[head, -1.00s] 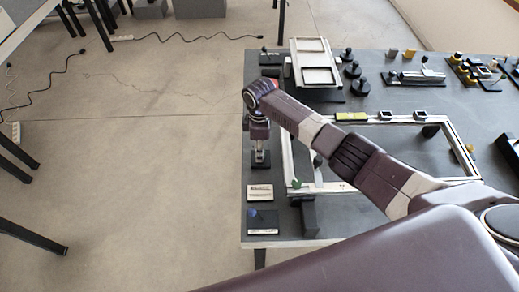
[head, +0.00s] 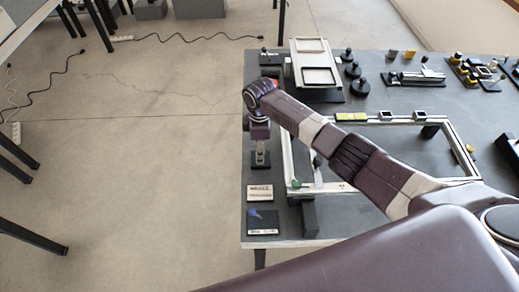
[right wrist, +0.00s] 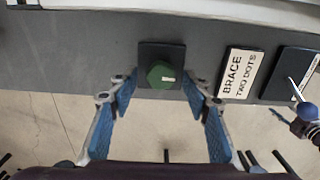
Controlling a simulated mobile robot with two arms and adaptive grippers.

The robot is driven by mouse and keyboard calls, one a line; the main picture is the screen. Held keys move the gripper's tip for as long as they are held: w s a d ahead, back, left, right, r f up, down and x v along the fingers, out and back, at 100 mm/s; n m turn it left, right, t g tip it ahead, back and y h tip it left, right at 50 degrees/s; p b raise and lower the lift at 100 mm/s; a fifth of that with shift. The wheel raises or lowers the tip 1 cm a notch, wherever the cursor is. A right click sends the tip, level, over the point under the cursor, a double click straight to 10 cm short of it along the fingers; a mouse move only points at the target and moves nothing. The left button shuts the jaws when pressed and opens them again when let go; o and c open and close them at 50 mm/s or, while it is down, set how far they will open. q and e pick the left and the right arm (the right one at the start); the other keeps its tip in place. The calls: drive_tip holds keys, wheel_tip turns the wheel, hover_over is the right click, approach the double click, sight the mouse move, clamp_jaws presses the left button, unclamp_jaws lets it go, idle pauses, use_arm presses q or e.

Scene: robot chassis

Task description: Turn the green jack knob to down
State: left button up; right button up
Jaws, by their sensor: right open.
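The green knob (right wrist: 160,76) sits on a black square plate (right wrist: 147,50) in the right wrist view. A white mark on the knob points to the right of that picture. My right gripper (right wrist: 160,88) is open, with one blue-padded fingertip on each side of the knob. Gaps show between the fingers and the knob, so I see no grip on it. In the head view my right gripper (head: 260,153) points down over the black plate (head: 260,166) near the table's left edge; the knob is hidden there. My left gripper is not in view.
A label reading "BRACE TWO DOTS" (right wrist: 240,73) and a black plate with a blue-ended lever (right wrist: 290,75) lie right of the knob in the wrist view. A pale rectangular frame (head: 290,160) stands right of the gripper. Open floor lies left of the table.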

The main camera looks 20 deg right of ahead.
wheel_tip(320, 180, up, 12)
idle(0.5)
idle(0.4)
